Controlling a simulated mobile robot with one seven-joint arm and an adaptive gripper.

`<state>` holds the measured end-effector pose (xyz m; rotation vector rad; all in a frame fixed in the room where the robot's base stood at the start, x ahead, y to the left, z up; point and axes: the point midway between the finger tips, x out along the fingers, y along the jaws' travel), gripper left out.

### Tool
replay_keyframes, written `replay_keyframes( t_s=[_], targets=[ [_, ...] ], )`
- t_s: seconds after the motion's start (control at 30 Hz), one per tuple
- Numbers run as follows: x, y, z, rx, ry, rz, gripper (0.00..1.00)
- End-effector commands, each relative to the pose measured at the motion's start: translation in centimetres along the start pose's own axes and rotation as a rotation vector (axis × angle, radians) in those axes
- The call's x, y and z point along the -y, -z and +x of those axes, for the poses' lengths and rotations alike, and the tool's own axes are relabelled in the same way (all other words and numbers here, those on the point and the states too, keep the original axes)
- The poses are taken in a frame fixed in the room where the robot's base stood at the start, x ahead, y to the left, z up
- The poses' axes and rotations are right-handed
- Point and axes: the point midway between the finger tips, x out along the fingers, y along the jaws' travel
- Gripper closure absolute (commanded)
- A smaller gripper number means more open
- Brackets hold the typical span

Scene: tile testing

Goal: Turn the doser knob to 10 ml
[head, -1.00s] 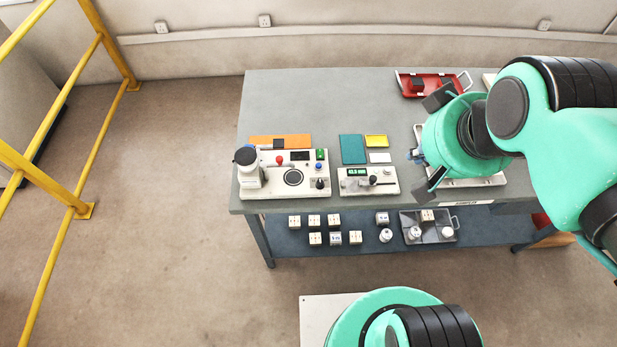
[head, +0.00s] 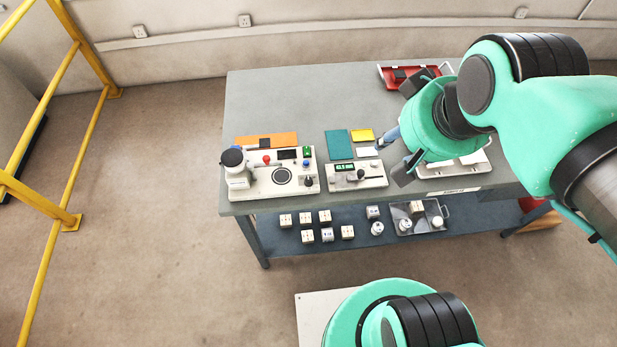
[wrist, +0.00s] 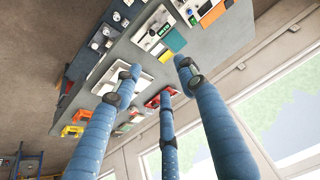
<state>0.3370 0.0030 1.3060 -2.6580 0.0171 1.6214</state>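The doser looks to be the small cream unit (head: 372,182) with a lit green display (head: 345,167), at the table's front edge in the head view. A black knob (head: 361,174) sits on its top face. The display digits are too small to read surely. The doser also shows in the wrist view (wrist: 153,42), beyond the fingers. My gripper (head: 392,146) hangs above the table, right of the doser and apart from it. Its blue fingers (wrist: 150,78) are spread wide with nothing between them.
Orange (head: 280,139), teal (head: 338,145) and yellow (head: 362,135) pieces lie behind. A white tray (head: 480,166) and red tray (head: 386,75) are right. The table's back left is clear.

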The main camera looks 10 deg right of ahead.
Motion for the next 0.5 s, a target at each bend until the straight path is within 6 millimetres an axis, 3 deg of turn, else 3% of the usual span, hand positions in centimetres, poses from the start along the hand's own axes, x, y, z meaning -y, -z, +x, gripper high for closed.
replay_keyframes(
  t_s=[0.27, 0.5],
  targets=[
    [1.9, 2.7, 4.0, 0.091, 0.01, 0.129, 0.59],
    [4.7, 5.2, 9.5, 0.192, -0.003, 0.289, 0.59]
  ],
)
